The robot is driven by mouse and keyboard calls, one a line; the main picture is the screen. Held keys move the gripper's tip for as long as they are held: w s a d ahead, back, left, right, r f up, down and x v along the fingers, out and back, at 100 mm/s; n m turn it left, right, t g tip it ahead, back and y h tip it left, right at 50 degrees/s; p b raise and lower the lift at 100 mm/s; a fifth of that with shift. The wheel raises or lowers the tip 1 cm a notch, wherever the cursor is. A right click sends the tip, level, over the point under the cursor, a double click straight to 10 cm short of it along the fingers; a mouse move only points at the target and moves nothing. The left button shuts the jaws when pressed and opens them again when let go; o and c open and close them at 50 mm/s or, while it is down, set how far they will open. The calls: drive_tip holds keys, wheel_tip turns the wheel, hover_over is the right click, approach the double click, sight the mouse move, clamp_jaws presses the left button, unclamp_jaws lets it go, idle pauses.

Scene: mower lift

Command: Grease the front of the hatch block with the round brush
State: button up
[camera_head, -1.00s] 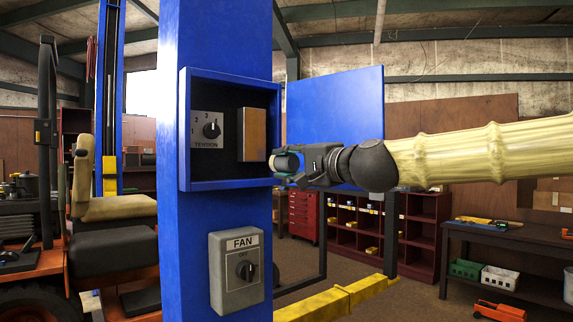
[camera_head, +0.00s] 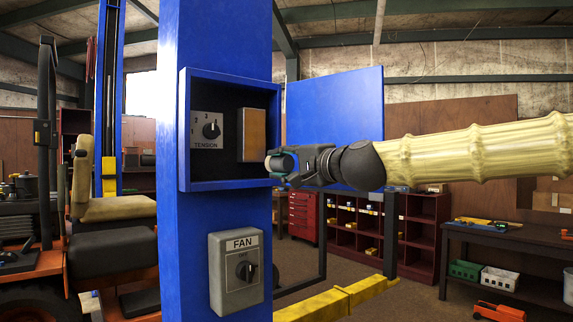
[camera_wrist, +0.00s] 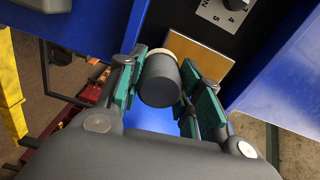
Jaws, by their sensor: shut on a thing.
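The hatch block (camera_head: 254,134) is an upright tan block inside a blue open-fronted box on the blue post. It also shows in the wrist view (camera_wrist: 205,62), just beyond the brush. My gripper (camera_head: 282,163) is at the box's right edge, to the lower right of the block. In the wrist view its teal-padded fingers (camera_wrist: 162,88) are shut on the round brush (camera_wrist: 160,84), a dark cylinder with a pale rim at its far end. In the head view the brush (camera_head: 273,163) is small and partly hidden by the fingers. Contact with the block cannot be told.
A TENSION dial (camera_head: 207,130) sits left of the block in the box (camera_head: 225,184). A FAN switch (camera_head: 236,272) is lower on the post. A blue panel (camera_head: 335,110) stands behind the arm. A yellow rail (camera_head: 340,298) runs below.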

drive_tip(key=shift+w+d+x, duration=0.1)
drive_tip(key=shift+d+x, duration=0.05)
drive_tip(key=shift+x, duration=0.65)
drive_tip(key=shift+w+d+x, duration=0.1)
drive_tip(key=shift+d+x, duration=0.05)
drive_tip(key=shift+x, duration=0.65)
drive_tip(key=shift+w+d+x, duration=0.15)
drive_tip(key=shift+x, duration=0.65)
drive_tip(key=shift+x, duration=0.95)
drive_tip(key=shift+r, duration=0.1)
drive_tip(key=shift+r+p, duration=1.3)
drive_tip(key=shift+r, duration=0.6)
drive_tip(key=shift+f, duration=0.1)
drive_tip(key=shift+f+b, duration=1.65)
drive_tip(key=shift+f, duration=0.25)
